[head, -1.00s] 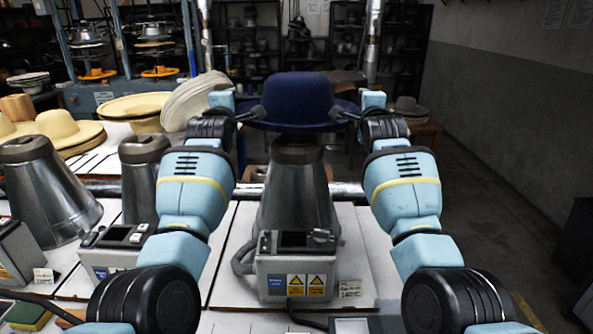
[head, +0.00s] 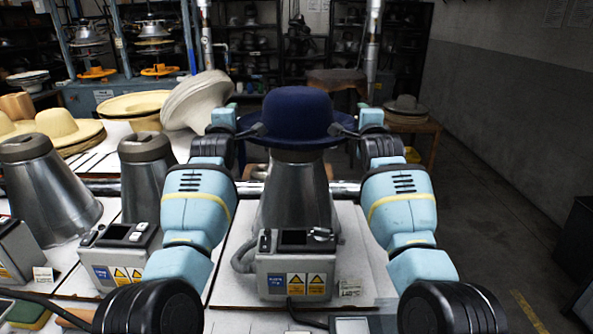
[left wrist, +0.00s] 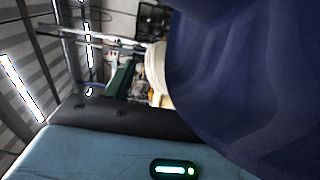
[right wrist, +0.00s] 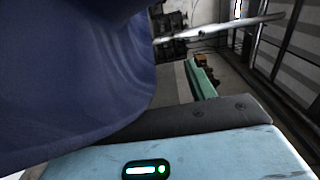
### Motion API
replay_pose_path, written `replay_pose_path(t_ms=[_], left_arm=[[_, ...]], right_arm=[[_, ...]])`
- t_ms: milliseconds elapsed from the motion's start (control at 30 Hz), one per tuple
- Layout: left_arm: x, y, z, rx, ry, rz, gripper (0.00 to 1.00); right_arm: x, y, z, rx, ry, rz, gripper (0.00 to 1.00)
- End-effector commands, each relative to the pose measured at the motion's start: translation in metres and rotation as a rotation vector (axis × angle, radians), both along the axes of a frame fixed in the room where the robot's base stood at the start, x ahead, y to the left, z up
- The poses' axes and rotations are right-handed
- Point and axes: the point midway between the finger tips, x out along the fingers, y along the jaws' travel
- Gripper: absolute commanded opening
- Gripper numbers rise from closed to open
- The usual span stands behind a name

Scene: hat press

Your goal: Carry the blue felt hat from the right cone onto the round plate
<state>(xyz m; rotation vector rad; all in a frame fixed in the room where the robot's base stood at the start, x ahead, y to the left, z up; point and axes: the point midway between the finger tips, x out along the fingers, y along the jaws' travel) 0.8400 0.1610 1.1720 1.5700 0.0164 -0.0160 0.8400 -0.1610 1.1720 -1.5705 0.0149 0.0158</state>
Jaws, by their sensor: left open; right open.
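The blue felt hat (head: 297,112) sits upright over the top of the right cone (head: 295,195), its brim hiding the cone's upper end. My left gripper (head: 257,130) is open at the left side of the brim, and my right gripper (head: 337,129) is open at the right side. Whether the fingers touch the felt is too small to tell. The hat's blue felt fills much of the left wrist view (left wrist: 245,70) and the right wrist view (right wrist: 75,70); no fingertips show there. A brown round plate (head: 337,77) stands behind the hat, to the right.
A control box (head: 295,273) stands in front of the right cone. Two more metal cones (head: 50,195) (head: 146,180) stand at left. Straw hats (head: 66,127) and a pale hat (head: 195,99) lie behind them.

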Motion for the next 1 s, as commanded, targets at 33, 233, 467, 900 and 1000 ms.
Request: replay_pose_path(t_ms=[33,233,467,900,1000], left_arm=[[0.0,-0.002,-0.003,-0.001,0.001,-0.002,0.55],[0.0,-0.002,-0.013,-0.001,0.0,-0.002,0.55],[0.0,-0.001,-0.025,-0.001,0.001,-0.002,0.55],[0.0,-0.001,-0.047,0.0,0.001,-0.001,0.55],[0.0,-0.001,-0.052,0.0,0.001,-0.001,0.55]], right_arm=[[0.0,0.002,-0.002,0.001,0.0,0.002,0.55],[0.0,0.001,-0.013,0.001,0.001,0.002,0.55],[0.0,0.001,-0.025,0.001,0.001,0.001,0.55],[0.0,0.0,-0.047,0.001,0.001,0.0,0.55],[0.0,0.0,-0.053,0.001,0.002,0.0,0.55]])
